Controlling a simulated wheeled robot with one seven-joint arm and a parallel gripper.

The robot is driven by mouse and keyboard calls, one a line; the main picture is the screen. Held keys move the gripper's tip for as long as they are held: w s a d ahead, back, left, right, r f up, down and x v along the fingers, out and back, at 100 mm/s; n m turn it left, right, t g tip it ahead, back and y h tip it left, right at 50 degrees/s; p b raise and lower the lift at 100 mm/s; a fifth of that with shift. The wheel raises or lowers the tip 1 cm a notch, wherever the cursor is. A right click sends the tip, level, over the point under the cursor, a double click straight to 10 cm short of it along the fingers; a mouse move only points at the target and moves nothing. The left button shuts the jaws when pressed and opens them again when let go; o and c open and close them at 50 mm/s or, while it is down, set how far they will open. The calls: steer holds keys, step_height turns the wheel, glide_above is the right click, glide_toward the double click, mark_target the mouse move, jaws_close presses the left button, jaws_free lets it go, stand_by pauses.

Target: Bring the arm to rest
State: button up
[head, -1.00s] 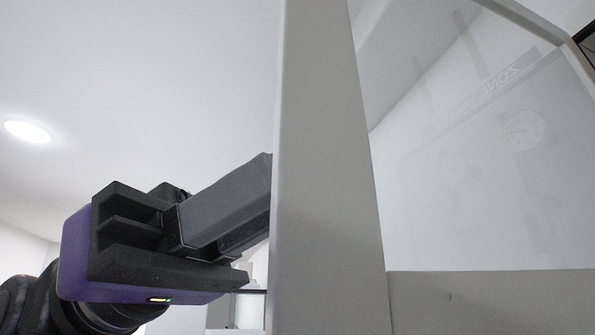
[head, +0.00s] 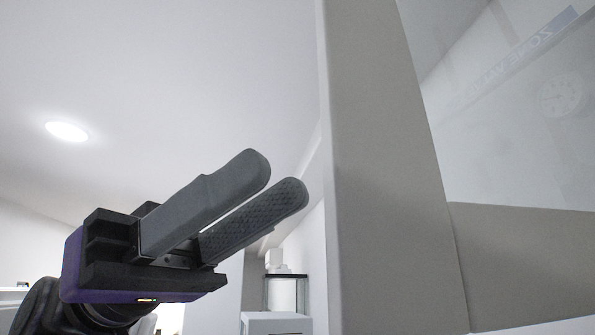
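My gripper (head: 279,180) is in the left half of the head view, pointing up and to the right. Its two grey fingers stand apart with a gap between them, and the patterned inner pad of the farther finger shows. Nothing is between the fingers. The fingertips are clear of the pale upright post to their right in the picture. Most of my arm is out of view; only a dark part shows at the lower left.
A broad pale post (head: 385,170) rises right of my gripper, bordering a glass pane (head: 510,120) with faint reflections of a clock and lettering. A white cabinet (head: 276,323) and a shelf stand low behind. A round ceiling lamp (head: 66,131) is at upper left.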

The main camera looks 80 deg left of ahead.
steer(key=shift+s+a+f, duration=0.15)
steer(key=shift+s+a, duration=0.05)
steer(key=shift+s, duration=0.05)
stand_by(0.5)
